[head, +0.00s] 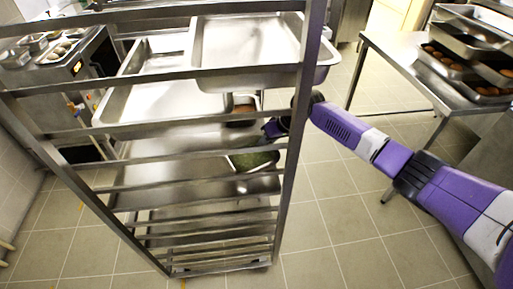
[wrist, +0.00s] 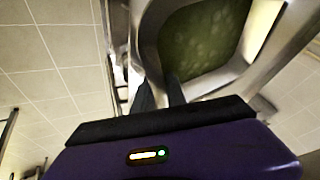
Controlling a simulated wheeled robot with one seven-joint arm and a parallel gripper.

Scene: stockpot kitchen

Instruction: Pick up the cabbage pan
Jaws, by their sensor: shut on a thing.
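The cabbage pan (head: 264,171) is a small metal pan with green contents, at the right side of the rack in the head view. In the wrist view its metal rim (wrist: 148,48) and mottled green contents fill the upper middle. My gripper (head: 270,129) reaches in from the right, past the rack's upright. In the wrist view my gripper (wrist: 160,92) has its two dark fingers shut on the near rim of the pan. Rack bars and my arm partly hide the pan in the head view.
The metal rack (head: 297,150) has uprights and bars close to my arm. A large empty tray (head: 325,68) sits high on it, and a small pan with brown contents (head: 241,113) is behind the green one. A steel table (head: 400,55) with stacked trays stands right. Tiled floor lies between.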

